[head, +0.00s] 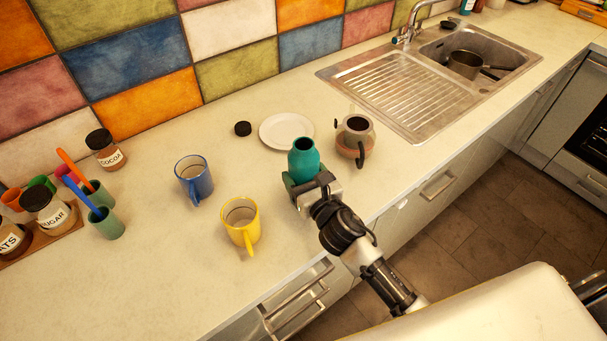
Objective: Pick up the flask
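The flask (304,157) is teal with an open neck and stands on the pale counter.
A yellow mug (241,228) and a blue mug (190,184) stand left of the flask. A white plate (286,130) and a dark lid (243,128) lie behind it. A glass pot (355,128) with a dark handle stands close at right. The front-left counter is clear.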

